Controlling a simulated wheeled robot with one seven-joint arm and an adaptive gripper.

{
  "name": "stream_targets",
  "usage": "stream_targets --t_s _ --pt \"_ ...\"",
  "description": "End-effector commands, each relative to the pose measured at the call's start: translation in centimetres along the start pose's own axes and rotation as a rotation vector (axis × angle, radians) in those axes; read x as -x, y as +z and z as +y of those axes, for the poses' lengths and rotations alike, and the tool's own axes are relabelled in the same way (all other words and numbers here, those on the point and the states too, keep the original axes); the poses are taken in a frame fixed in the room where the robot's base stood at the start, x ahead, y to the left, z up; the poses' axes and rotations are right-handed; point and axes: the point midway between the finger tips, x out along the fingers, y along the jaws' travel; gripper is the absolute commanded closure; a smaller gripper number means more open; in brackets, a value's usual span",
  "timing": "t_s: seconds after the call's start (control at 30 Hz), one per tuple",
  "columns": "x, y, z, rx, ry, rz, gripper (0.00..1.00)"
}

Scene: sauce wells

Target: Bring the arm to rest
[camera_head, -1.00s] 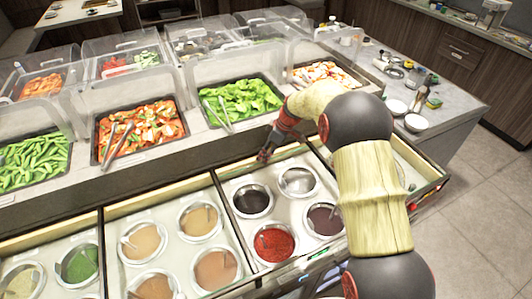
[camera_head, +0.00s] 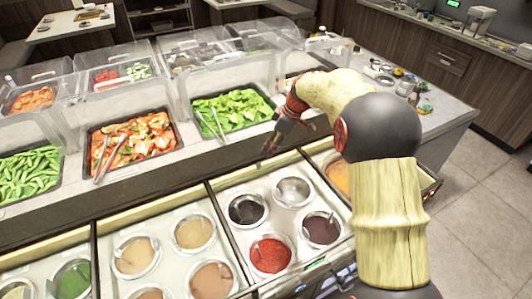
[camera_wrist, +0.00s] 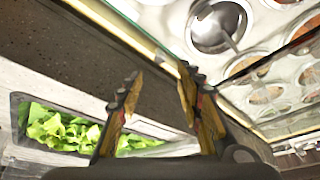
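My gripper (camera_head: 268,158) is above the counter edge between the lettuce tray and the sauce wells in the head view. In the wrist view its two fingers (camera_wrist: 158,80) stand apart with nothing between them, so it is open and empty. My arm reaches over the right part of the sauce wells and hides some of them. Near the gripper are a dark sauce well (camera_head: 247,209), a pale metal well (camera_head: 292,191), a red sauce well (camera_head: 270,254) and a dark purple well (camera_head: 321,228).
A lettuce tray (camera_head: 207,137) with tongs lies behind the gripper, and a tray of orange-red food (camera_head: 92,176) is further left. Clear plastic covers (camera_head: 235,68) stand behind them. An orange sauce well (camera_head: 337,178) shows beside my arm. Floor on the right is clear.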

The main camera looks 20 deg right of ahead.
Motion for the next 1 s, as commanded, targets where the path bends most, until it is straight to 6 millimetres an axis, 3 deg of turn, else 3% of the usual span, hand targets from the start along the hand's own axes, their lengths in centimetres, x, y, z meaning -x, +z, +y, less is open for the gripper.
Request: stream_targets --t_s 0.17,0.67,0.87,1.0 --pt "0.9 0.0 0.0 0.000 0.000 0.000 0.64" --pt "0.9 0.0 0.0 -0.018 0.000 0.000 0.64" --pt "0.6 0.5 0.0 -0.202 0.004 -0.012 0.64" --pt "-1.1 3.3 -2.2 -0.404 -0.019 -0.076 0.64"
